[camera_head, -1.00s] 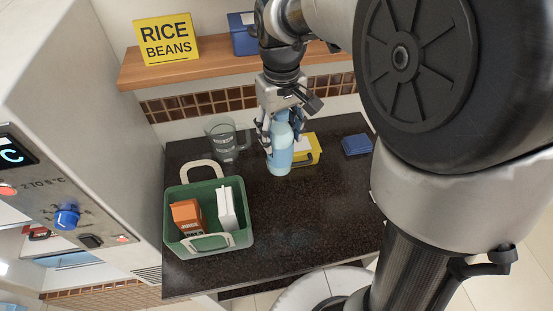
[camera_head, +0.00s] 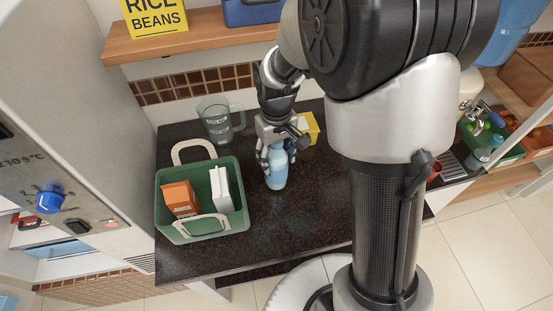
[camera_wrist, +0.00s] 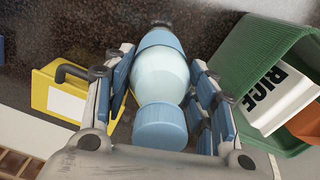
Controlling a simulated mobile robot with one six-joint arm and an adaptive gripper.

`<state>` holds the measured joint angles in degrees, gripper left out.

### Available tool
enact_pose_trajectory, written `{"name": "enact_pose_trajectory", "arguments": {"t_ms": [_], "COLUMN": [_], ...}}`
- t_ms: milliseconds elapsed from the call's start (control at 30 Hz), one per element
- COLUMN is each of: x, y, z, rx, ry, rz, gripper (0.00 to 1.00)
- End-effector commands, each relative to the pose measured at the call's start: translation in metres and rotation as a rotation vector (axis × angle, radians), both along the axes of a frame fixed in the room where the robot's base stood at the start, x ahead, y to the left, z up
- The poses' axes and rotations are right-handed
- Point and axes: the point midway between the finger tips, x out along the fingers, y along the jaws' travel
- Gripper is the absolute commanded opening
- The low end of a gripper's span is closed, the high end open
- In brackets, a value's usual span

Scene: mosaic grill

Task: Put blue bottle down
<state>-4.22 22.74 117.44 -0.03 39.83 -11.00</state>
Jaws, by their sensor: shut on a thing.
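The blue bottle (camera_head: 277,171) is light blue with a darker blue cap and stands about upright at the dark countertop (camera_head: 300,225). My gripper (camera_head: 276,152) is above it, with its fingers around the bottle's upper part. In the wrist view the bottle (camera_wrist: 160,75) lies between the two blue-padded fingers, cap toward the camera. Whether its base touches the counter cannot be told for sure.
A green basket (camera_head: 243,217) with an orange carton (camera_head: 180,199) and a white rice box (camera_head: 220,187) is to the left. A clear jug (camera_head: 216,121) stands behind, and a yellow container (camera_wrist: 45,92) is beside the gripper. The front counter is clear.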

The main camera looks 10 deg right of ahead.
Motion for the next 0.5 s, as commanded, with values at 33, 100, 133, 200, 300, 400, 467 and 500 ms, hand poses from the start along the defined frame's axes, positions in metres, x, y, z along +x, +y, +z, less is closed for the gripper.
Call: {"name": "enact_pose_trajectory", "arguments": {"t_ms": [33, 100, 133, 200, 300, 400, 467, 500], "x": [0.0, 0.0, 0.0001, 0.0004, 0.0004, 0.0004, 0.0004, -0.0001], "y": [0.0, 0.0, 0.0, 0.0, 0.0, 0.0, 0.0, 0.0], "z": [-0.0093, -0.0138, -0.014, -0.013, -0.0126, -0.0144, -0.0165, -0.017], "rx": [0.0, 0.0, 0.0, 0.001, 0.001, 0.001, 0.001, 0.0], "ry": [0.001, 0.0, -0.001, -0.002, -0.002, -0.002, -0.002, 0.0], "rz": [0.0, 0.0, 0.0, 0.0, 0.0, 0.0, 0.0, 0.0], "gripper": [0.0, 0.0, 0.0, 0.0, 0.0, 0.0, 0.0, 0.53]}}
